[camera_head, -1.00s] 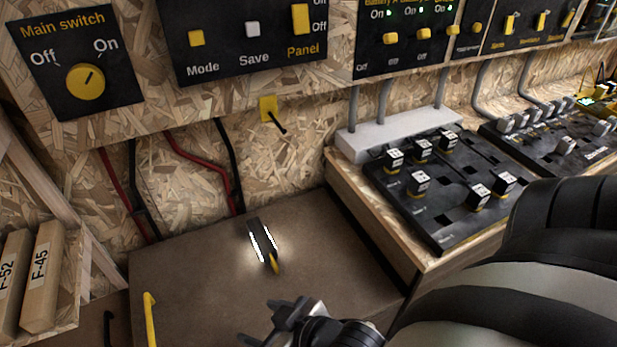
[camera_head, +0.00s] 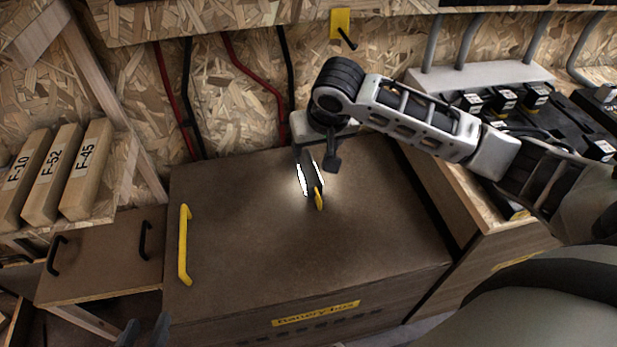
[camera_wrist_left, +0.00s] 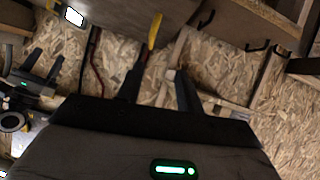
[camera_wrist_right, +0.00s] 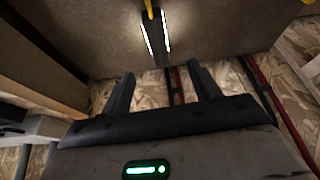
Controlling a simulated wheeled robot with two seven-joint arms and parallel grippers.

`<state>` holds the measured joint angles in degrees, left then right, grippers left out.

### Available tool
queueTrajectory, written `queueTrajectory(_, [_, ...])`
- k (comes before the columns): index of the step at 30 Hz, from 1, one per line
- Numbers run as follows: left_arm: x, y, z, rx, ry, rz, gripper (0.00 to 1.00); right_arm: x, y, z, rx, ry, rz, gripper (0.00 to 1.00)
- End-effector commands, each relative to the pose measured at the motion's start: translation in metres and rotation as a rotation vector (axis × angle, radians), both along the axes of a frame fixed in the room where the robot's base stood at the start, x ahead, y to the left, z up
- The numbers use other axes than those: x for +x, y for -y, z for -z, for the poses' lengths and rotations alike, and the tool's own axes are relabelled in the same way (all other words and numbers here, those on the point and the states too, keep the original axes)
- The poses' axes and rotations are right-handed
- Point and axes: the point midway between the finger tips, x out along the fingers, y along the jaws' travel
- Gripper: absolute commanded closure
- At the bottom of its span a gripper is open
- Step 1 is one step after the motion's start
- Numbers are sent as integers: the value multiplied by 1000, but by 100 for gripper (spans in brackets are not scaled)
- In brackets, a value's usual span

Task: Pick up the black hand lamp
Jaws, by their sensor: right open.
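The black hand lamp (camera_head: 311,181), with lit white strips and a yellow end, lies on the brown lid of the battery box (camera_head: 230,250). My right gripper (camera_head: 317,158) is open above the lamp's far end, its fingers to either side in the head view. In the right wrist view the lamp (camera_wrist_right: 155,38) shows beyond the open fingertips, roughly in line with the gap; contact is not visible. My left gripper (camera_head: 145,333) is partly in view at the bottom left of the head view. Its fingers are apart and empty in the left wrist view (camera_wrist_left: 158,85).
A yellow handle (camera_head: 185,245) stands on the lid's left side. Red and black cables (camera_head: 250,75) run down the chipboard wall behind. Labelled boxes (camera_head: 85,170) sit on the left shelf. The lid around the lamp is clear.

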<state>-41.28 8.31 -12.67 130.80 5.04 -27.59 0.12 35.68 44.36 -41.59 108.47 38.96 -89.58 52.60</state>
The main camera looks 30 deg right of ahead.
Motion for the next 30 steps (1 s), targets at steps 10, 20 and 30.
queueTrajectory(10, [-3, 1, 13, 0, 3, 5, 64, 20, 12, 44, -15, -11, 32, 38])
queueTrajectory(20, [0, 8, 33, -6, -30, 30, 64, 41, 16, 91, -15, -7, 28, 38])
queueTrajectory(30, [2, 12, 61, -9, -72, 41, 64, 60, 14, 125, -15, -6, 28, 38])
